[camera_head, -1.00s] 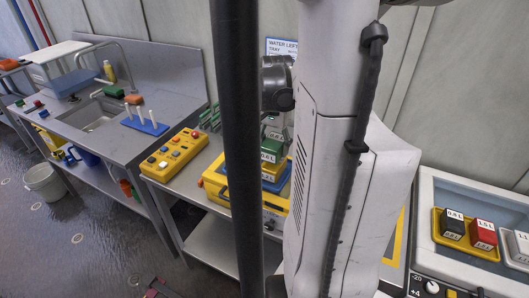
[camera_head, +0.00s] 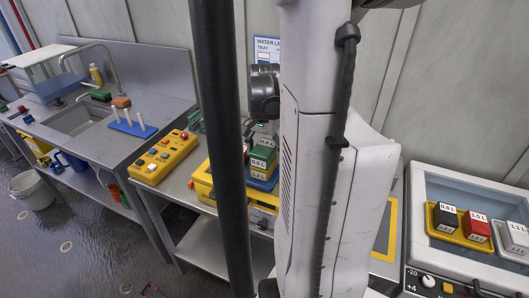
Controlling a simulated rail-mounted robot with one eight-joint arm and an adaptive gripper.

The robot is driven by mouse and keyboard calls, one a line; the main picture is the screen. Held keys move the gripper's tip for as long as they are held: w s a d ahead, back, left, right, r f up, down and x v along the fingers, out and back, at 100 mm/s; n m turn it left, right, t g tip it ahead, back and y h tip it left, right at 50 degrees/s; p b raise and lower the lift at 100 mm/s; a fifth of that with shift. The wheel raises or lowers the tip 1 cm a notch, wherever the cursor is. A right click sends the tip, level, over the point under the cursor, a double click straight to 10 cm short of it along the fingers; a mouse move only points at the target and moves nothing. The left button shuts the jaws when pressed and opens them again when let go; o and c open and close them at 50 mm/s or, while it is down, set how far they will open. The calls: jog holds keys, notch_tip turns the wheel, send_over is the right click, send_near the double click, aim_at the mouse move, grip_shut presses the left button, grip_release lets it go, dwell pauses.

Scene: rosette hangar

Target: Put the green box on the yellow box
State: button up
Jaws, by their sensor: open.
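The green box (camera_head: 262,157), with a white volume label, sits at the centre, partly hidden by my arm. It appears to rest on a second box labelled 1.2 L (camera_head: 259,172), which seems to be the yellow box; little of its colour shows. That box stands in a blue tray (camera_head: 265,184) on a yellow case. My gripper (camera_head: 265,129) is open just above the green box. Its fingertips are mostly hidden by the black pole and my arm, and I cannot tell whether they touch the box.
A yellow button panel (camera_head: 165,157) lies left of the case. Further left are a sink (camera_head: 80,119) and a blue peg board (camera_head: 132,128). At the right, a yellow tray (camera_head: 461,238) holds a black box (camera_head: 446,216) and a red box (camera_head: 477,227), with a white box (camera_head: 514,238) beside it.

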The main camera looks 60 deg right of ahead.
aim_at(264, 147)
notch_tip(264, 147, up, 12)
jog(key=shift+r, duration=0.15)
dwell(0.6)
dwell(0.3)
